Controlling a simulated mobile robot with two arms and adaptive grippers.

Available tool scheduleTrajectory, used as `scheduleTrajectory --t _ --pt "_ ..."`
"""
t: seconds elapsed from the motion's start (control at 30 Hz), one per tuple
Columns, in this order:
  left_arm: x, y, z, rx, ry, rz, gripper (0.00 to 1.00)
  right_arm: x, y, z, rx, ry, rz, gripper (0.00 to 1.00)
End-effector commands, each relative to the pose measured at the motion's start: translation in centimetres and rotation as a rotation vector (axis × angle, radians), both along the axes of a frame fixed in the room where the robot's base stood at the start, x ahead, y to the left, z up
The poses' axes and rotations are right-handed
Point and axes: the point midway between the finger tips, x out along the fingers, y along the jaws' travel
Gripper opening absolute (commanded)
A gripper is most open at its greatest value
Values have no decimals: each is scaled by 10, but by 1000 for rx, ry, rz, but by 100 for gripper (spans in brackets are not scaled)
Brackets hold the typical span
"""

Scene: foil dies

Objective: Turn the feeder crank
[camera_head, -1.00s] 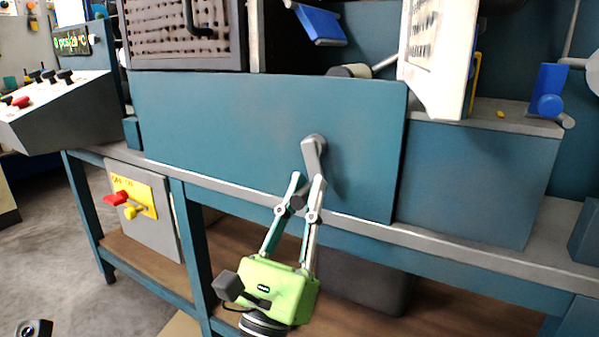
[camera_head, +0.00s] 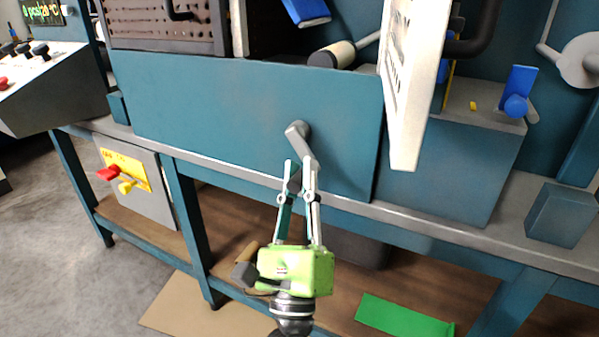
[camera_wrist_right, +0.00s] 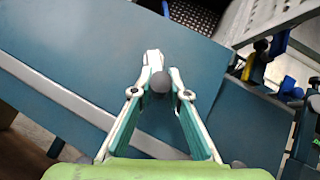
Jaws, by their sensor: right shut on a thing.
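The feeder crank (camera_head: 299,137) is a grey arm on the front of the teal machine body in the head view. Its arm slants down and a little right from its hub. My right gripper (camera_head: 299,170), with a green body, reaches up from below and is shut on the crank's handle. In the right wrist view the dark round handle end (camera_wrist_right: 160,82) sits between the two fingers of the right gripper (camera_wrist_right: 159,76), with the pale crank arm (camera_wrist_right: 153,58) beyond it. My left gripper is not in view.
A white lettered panel (camera_head: 409,85) juts out at upper right of the crank. A switch box (camera_head: 140,185) with red and yellow handles is at left. A grey bench edge (camera_head: 400,212) runs below the crank. A green sheet (camera_head: 402,317) lies on the lower shelf.

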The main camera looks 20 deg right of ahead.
Motion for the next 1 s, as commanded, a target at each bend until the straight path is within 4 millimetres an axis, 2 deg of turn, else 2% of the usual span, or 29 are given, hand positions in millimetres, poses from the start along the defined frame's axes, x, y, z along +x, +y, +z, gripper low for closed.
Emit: scheduleTrajectory --t 0.23,0.27,0.3,0.33,0.73,0.87,1.0 --pt "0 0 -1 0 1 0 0 0 1 -2 -1 4 1 0" --pt "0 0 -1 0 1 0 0 0 1 -2 -1 4 2 20" --pt "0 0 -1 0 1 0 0 0 1 -2 -1 4 1 31" --pt "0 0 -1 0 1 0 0 0 1 -2 -1 4 1 33" --pt "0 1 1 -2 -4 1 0 -3 2 -5 0 4 0 33" --pt "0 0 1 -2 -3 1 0 -14 10 -17 0 7 3 33" --pt "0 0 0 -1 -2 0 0 -35 21 -37 0 9 2 33"
